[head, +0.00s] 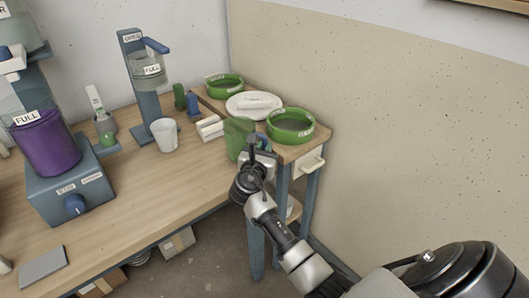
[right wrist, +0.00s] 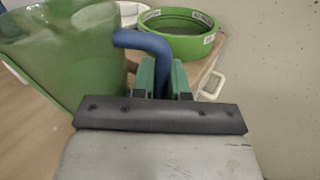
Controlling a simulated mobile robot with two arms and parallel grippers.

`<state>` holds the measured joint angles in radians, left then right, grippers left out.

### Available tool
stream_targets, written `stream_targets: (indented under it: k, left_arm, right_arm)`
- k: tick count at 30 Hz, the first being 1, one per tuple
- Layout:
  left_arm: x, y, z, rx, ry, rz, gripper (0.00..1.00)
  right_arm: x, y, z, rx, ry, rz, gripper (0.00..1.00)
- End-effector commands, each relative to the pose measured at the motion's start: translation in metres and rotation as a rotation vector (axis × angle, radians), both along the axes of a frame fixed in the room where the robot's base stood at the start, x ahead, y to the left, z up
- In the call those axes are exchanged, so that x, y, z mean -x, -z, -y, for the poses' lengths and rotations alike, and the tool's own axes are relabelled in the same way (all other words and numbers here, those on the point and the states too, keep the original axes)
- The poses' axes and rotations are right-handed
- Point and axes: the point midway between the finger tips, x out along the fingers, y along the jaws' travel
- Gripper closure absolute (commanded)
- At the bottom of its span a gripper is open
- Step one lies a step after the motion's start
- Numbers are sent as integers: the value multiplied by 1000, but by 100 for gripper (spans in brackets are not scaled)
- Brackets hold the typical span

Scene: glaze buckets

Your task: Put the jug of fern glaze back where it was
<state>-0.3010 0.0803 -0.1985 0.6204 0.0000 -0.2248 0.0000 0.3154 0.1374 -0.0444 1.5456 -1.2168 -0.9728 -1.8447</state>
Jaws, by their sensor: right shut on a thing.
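The jug of fern glaze (head: 237,136) is a see-through green jug in front of the white plate, near the left edge of the small side table (head: 287,153). In the right wrist view the jug (right wrist: 62,50) fills the upper left, with its blue handle (right wrist: 146,42) towards me. My right gripper (head: 260,157) is shut on that handle; its green fingers also show in the right wrist view (right wrist: 162,80). The jug looks about upright. I cannot tell whether its base touches a surface. My left gripper is not in view.
On the side table are two green-rimmed buckets (head: 291,125), (head: 224,85) and a white plate (head: 254,105). The workbench (head: 175,180) holds a white cup (head: 164,135), a dispenser stand (head: 148,90) and a purple vessel (head: 47,142) marked FULL. The bench's front middle is clear.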

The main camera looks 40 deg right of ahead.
Motion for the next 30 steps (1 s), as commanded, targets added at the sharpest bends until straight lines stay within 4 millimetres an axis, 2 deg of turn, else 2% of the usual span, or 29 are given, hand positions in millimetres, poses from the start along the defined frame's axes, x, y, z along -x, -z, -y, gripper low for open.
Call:
stream_targets:
  k: [12, 13, 18, 27, 30]
  left_arm:
    - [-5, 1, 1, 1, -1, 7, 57]
    - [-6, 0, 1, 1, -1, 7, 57]
    - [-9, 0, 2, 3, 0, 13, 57]
    - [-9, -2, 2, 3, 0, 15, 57]
    - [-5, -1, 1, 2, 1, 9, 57]
  right_arm:
    - [0, 6, 0, 2, -1, 3, 100]
    - [0, 7, 0, 1, -1, 1, 83]
    - [0, 7, 0, 1, -1, 1, 60]
    - [0, 3, 0, 1, 0, 1, 60]
    - [7, 5, -9, 0, -2, -1, 60]
